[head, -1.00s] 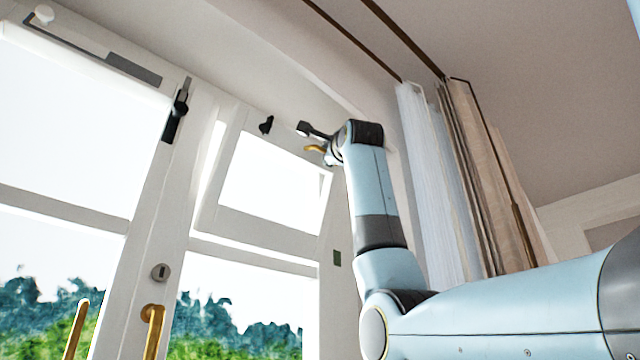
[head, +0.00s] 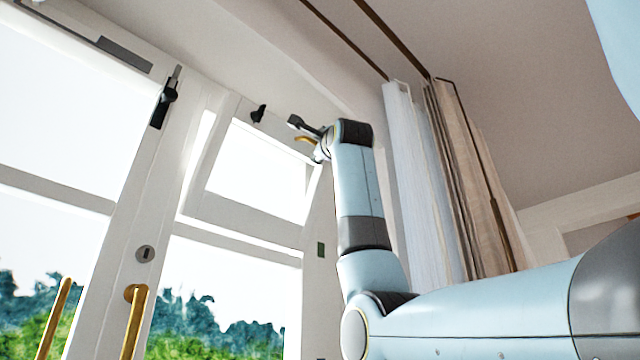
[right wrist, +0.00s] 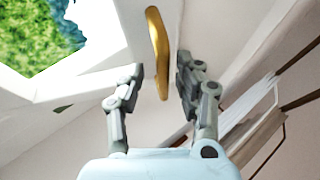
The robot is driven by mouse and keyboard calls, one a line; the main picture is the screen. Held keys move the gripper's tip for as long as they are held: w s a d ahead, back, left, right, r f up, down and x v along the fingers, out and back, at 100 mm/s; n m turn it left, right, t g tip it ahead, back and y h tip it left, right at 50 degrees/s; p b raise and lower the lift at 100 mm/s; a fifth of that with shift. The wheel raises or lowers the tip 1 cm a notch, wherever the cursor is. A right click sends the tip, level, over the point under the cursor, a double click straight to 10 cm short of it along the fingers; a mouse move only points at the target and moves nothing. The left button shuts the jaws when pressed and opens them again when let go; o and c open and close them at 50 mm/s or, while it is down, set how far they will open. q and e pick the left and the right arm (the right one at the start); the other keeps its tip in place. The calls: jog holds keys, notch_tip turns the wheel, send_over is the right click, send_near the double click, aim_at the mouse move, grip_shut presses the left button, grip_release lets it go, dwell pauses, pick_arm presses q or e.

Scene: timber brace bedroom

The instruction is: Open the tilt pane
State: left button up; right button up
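The tilt pane (head: 258,168) is the small white-framed upper pane in the middle of the head view. It stands at an angle to the surrounding frame, with a bright gap along its left side. Its brass handle (head: 303,139) is at the upper right and also shows in the right wrist view (right wrist: 157,50). My right gripper (head: 304,130) is at this handle. In the right wrist view its fingers (right wrist: 160,74) are spread on both sides of the handle, with visible gaps. My left gripper is in neither view.
A larger window on the left has a black latch (head: 164,102) and brass handles (head: 134,318). A white sheer curtain (head: 412,180) and a beige curtain (head: 465,185) hang right of my right arm. A dark catch (head: 258,113) sits above the pane.

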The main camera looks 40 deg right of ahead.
jog(key=v, duration=1.2)
